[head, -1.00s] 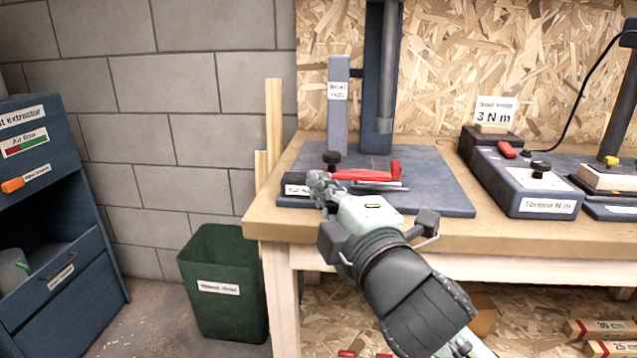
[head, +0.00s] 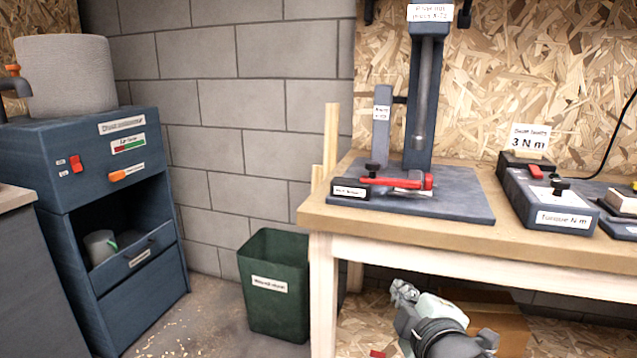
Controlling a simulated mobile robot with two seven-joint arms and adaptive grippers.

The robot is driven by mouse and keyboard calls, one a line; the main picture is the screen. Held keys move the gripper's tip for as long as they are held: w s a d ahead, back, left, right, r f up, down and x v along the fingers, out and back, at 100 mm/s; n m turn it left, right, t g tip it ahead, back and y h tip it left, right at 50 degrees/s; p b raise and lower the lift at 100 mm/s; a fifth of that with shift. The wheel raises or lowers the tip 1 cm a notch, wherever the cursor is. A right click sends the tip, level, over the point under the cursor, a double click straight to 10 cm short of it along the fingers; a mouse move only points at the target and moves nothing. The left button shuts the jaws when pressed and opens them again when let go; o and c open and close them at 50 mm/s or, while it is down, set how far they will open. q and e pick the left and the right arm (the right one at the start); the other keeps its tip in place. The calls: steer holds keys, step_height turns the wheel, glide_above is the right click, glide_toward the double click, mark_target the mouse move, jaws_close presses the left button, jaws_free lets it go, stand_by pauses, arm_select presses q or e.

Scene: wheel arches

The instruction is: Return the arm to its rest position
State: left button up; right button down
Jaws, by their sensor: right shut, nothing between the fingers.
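My right gripper (head: 403,292) is low in the head view, in front of the workbench and below the level of its top. It is shut and holds nothing that I can see. Its arm comes in from the bottom right. It is apart from the red-handled tool (head: 398,181), which lies on the dark base plate (head: 465,208) of the press on the bench. My left gripper is not in view.
The wooden bench (head: 405,238) has its front edge above my right gripper. A green bin (head: 275,312) stands left of the bench leg. A blue dust extractor cabinet (head: 85,160) is at the left. A torque tester (head: 548,200) sits at the bench's right. Floor shows between cabinet and bin.

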steer(key=s+d+f+m+g+h, duration=0.1)
steer(key=s+d+f+m+g, duration=0.1)
steer(key=f, duration=0.6)
steer(key=s+d+f+m+g, duration=0.2)
steer(key=d+f, duration=0.1)
steer(key=f, duration=0.6)
steer(key=s+d+f+m+g+h, duration=0.1)
steer(key=s+d+f+m+g, duration=0.15)
steer(key=f, duration=0.55)
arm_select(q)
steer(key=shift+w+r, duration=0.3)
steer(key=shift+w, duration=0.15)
arm_select(e)
steer(key=s+d+f+m+g, duration=0.2)
steer(key=s+f, duration=0.8)
steer(key=s+d+f+m+g, duration=0.3)
steer(key=s+f, duration=0.7)
steer(key=shift+d, duration=0.2)
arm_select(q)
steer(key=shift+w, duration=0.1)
arm_select(e)
steer(key=shift+m, duration=0.25)
